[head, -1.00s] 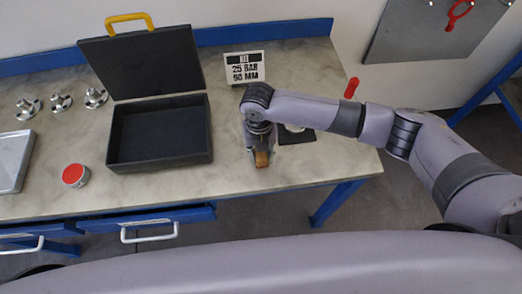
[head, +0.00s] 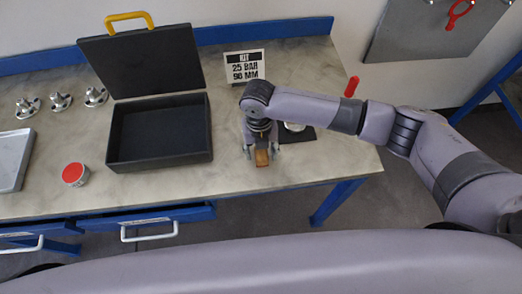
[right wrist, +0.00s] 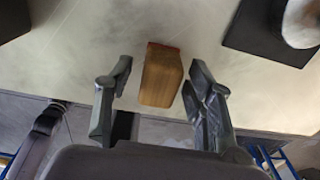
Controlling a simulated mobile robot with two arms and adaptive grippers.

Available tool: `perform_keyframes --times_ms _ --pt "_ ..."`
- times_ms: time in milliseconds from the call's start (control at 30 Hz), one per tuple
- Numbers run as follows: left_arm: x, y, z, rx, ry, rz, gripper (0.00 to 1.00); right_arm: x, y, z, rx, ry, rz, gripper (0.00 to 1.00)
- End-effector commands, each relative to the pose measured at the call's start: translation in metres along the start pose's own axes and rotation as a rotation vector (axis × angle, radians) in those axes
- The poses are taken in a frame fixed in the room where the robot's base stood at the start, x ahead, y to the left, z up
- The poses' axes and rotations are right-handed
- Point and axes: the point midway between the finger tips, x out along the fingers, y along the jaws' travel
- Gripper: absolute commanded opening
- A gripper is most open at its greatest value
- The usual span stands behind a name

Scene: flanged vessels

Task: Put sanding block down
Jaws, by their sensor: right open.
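The sanding block (head: 262,158) is a small tan-brown block on the bench top near its front edge. In the right wrist view the sanding block (right wrist: 161,76) shows a reddish strip along its far end and lies between the fingers, with a gap on each side. My right gripper (head: 262,152) is open around it and points down at the bench. It also shows open in the right wrist view (right wrist: 160,88). My left gripper is not in view.
An open black case (head: 160,162) with a yellow handle stands left of my right gripper. A sign (head: 245,67) stands behind. A dark pad (head: 303,135) with a round metal part (head: 294,127) is just right. A red-lidded tin (head: 75,174), metal flanges (head: 60,102) and a tray (head: 12,160) are at left.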

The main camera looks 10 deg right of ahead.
Motion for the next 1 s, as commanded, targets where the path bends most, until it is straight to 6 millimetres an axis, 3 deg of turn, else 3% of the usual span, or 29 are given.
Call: perform_keyframes --times_ms 533,700,1000 --pt "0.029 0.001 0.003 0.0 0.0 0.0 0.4 -0.101 0.001 0.001 0.0 -0.003 0.002 0.49" --pt "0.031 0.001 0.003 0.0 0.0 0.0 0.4 -0.114 0.0 0.0 -0.001 -0.001 0.001 0.49" --pt "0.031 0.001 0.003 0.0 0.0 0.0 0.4 -0.116 0.0 0.0 -0.001 0.0 0.001 0.49"
